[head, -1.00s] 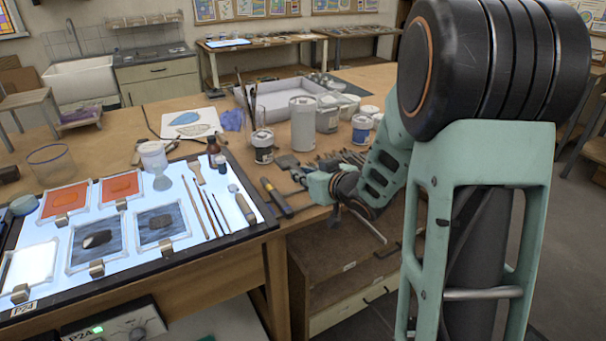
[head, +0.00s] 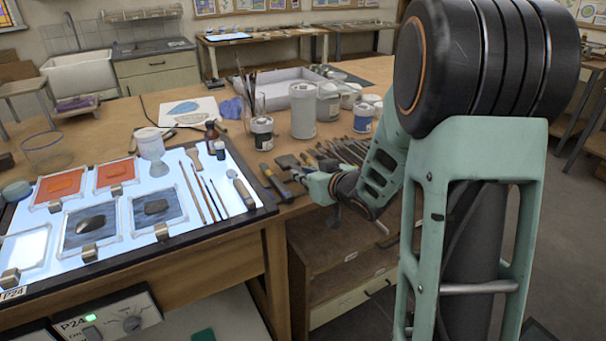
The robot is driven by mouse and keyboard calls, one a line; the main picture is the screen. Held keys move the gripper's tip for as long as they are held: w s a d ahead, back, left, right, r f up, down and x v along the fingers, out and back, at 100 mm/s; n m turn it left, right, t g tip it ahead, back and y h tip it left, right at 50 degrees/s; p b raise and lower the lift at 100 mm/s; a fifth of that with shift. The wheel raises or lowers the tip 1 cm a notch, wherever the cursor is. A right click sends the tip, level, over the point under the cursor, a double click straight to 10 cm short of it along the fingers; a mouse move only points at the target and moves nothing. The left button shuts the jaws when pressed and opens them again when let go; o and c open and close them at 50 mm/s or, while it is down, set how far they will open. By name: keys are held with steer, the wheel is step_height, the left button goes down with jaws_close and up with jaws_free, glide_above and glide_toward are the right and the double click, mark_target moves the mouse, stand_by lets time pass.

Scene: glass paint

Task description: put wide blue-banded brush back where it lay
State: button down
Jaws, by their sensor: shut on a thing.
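My gripper (head: 300,177) is low over the front edge of the wooden table, right of the light panel, and is small in the head view. It is shut on the wide blue-banded brush, whose dark flat end (head: 287,161) shows just beyond the fingers. The blue band cannot be made out, and the rest of the brush is hidden by the gripper and arm. Several brushes and tools (head: 345,150) lie in a row on the table behind and right of the gripper. Whether the held brush touches the table cannot be told.
A dark tool with a yellow part (head: 276,182) lies just left of the gripper. A lidded jar (head: 262,134), a tall pale canister (head: 303,112) and another jar (head: 363,118) stand behind. The light panel (head: 232,206) with glass pieces and thin brushes is at left.

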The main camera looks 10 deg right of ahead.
steer(key=shift+f+b, duration=0.5)
steer(key=shift+f, duration=0.1)
stand_by(1.1)
steer(key=c, duration=1.8)
jaws_free()
steer(key=shift+o, duration=0.2)
